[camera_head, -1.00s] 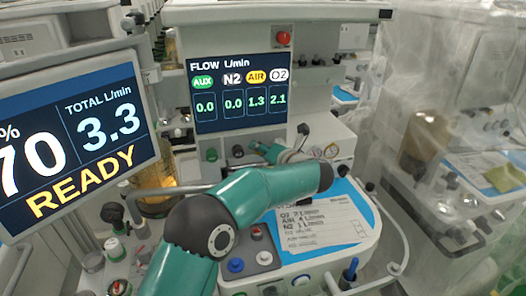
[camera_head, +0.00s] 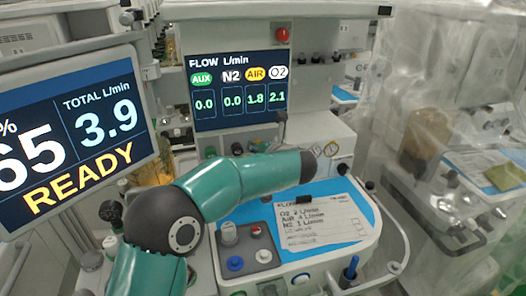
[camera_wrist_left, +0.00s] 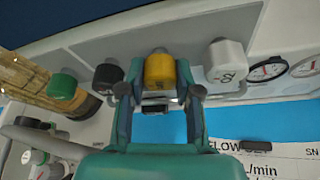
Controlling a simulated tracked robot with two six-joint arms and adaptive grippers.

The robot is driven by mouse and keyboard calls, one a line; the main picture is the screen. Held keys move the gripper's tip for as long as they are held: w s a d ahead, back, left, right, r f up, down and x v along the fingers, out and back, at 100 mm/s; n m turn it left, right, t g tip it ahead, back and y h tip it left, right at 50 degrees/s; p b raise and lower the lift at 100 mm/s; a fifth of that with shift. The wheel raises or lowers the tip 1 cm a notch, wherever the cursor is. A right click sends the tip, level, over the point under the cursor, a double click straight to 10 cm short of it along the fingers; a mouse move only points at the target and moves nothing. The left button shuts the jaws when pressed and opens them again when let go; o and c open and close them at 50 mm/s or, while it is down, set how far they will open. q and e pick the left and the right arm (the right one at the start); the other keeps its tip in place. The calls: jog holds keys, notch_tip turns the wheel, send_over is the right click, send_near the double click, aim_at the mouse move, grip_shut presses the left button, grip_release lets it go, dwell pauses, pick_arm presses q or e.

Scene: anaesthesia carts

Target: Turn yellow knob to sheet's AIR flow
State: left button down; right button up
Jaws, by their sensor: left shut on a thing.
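In the left wrist view the yellow knob (camera_wrist_left: 160,70) sits between the two fingers of my left gripper (camera_wrist_left: 159,93), which is shut on it. In the head view my left arm hides the knob and most of the gripper. The flow display (camera_head: 239,90) reads AUX 0.0, N2 0.0, AIR 1.8 and O2 2.1. The sheet (camera_head: 325,225) lies on a blue pad; its small print seems to read O2 2, AIR 4 and N2 1 L/min. My right gripper is not in view.
A black knob (camera_wrist_left: 107,76) and a white knob (camera_wrist_left: 225,62) flank the yellow one closely. A green knob (camera_wrist_left: 63,86) is further left. The left monitor (camera_head: 75,135) reads 65 %, total 3.9 L/min, READY. A plastic-covered cart (camera_head: 450,140) stands at the right.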

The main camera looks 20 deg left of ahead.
pick_arm(q)
jog(key=shift+d+f+n, duration=0.1)
jog(key=shift+f+n, duration=0.15)
jog(key=shift+n, duration=0.05)
dwell(0.4)
jog(key=c, duration=0.8)
grip_release()
jog(key=shift+w, duration=0.1)
jog(key=shift+c, duration=0.2)
jog(key=shift+o, duration=0.2)
jog(key=shift+r, duration=0.15)
jog(key=v, duration=1.2)
jog(key=shift+a, duration=0.2)
jog(key=shift+c, duration=0.2)
